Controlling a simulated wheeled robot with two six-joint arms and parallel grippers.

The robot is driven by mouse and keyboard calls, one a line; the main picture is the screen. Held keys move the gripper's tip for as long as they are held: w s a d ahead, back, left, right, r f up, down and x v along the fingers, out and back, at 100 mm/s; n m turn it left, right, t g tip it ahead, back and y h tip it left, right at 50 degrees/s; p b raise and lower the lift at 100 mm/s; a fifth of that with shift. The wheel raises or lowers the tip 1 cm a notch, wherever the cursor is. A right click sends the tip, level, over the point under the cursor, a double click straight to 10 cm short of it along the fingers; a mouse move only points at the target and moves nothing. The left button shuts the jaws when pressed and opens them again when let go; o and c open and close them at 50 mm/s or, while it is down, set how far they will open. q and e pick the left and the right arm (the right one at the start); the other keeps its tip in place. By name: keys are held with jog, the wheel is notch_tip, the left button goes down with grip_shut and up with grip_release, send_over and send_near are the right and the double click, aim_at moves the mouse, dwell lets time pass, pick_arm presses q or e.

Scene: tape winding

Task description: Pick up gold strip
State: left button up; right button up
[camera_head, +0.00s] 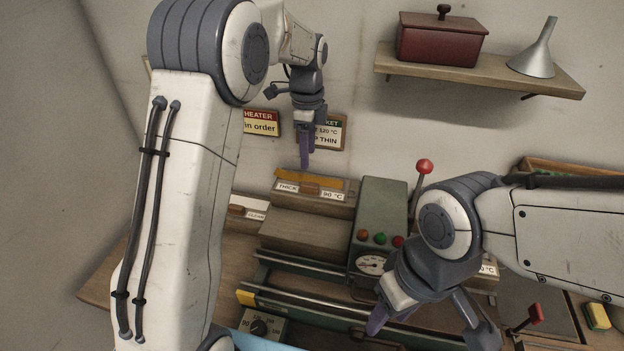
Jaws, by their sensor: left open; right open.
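The gold strip (322,181) lies across the top of a box labelled THICK and 90 °C (318,201).
A green control box (379,205) with coloured buttons, a gauge and a red-knobbed lever (424,167) stands right of the labelled box. A shelf (480,76) holds a red lidded box (440,42) and a funnel (536,58). A yellow block (597,315) is far right.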

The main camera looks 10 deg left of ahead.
pick_arm(q)
jog(key=p, duration=0.1)
send_over(310, 184)
jog(key=f, duration=0.5)
jog(key=shift+s+a, duration=0.2)
jog(key=shift+a, duration=0.05)
jog(key=f, duration=0.1)
jog(key=f+p, duration=0.1)
jog(key=f, duration=0.1)
jog(key=f+p, duration=0.1)
jog(key=shift+w+d+f, duration=0.15)
jog(key=shift+d, duration=0.1)
jog(key=shift+f, duration=0.5)
grip_shut()
